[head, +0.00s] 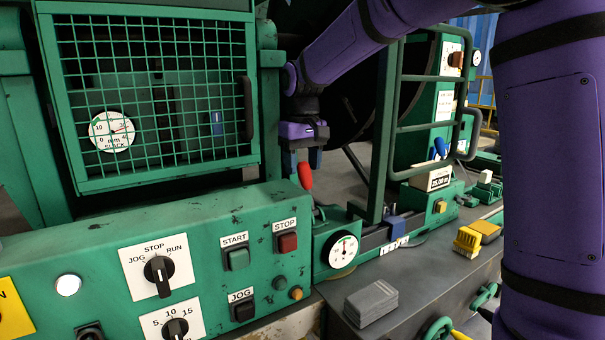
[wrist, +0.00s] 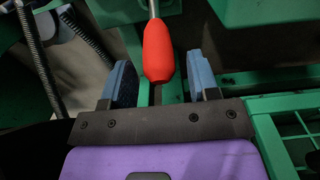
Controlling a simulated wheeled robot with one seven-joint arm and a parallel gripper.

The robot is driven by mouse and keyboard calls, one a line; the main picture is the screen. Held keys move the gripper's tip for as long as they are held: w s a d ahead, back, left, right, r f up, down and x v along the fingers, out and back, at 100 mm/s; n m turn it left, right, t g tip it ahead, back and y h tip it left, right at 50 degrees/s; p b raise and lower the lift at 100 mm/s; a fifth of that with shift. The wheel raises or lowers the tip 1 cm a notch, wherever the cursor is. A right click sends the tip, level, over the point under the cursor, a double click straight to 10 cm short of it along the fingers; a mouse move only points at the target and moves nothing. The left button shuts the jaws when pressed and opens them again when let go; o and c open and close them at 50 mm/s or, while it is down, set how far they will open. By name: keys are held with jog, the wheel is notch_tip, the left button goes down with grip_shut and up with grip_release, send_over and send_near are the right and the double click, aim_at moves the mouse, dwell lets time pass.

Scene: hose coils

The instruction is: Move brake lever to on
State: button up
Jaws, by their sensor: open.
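A lever with a red grip (head: 305,176), which I take to be the brake lever, rises at the right end of the green control panel. My gripper (head: 301,158) points down just above it, and its blue fingers are open and empty. In the wrist view the red grip (wrist: 158,52) appears between the two spread fingers (wrist: 158,80), with a gap on each side. I cannot tell whether its tip lies between the fingers or beyond them. The lever's base is partly hidden, and no on or off marking is readable.
A mesh guard (head: 160,95) stands left of my arm, and a green tubular frame (head: 385,130) stands right. The control panel (head: 215,255) has a knob and buttons. A second lever with a blue grip (head: 440,146) and a dial gauge (head: 342,250) are at right.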

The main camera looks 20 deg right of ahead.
aim_at(310, 185)
jog(key=shift+f, duration=1.35)
jog(key=shift+c, duration=0.2)
grip_shut()
jog(key=shift+s+r, duration=0.1)
jog(key=shift+s+d+r+t+y, duration=0.15)
jog(key=shift+s+r+t, duration=0.1)
jog(key=shift+s+t, duration=0.4)
jog(key=shift+s+d+r+t+y, duration=0.1)
jog(key=shift+s+r+t+y, duration=0.1)
jog(key=shift+s+t, duration=0.45)
jog(key=t, duration=0.1)
jog(key=s+t, duration=0.2)
jog(key=shift+d+r+y, duration=0.15)
jog(key=shift+d+y, duration=0.1)
jog(key=shift+s+d+f, duration=0.15)
jog(key=shift+s+f, duration=0.05)
jog(key=shift+s, duration=0.55)
jog(key=shift+s+d+f, duration=0.15)
jog(key=shift+s+f, duration=0.05)
jog(key=shift+s, duration=0.55)
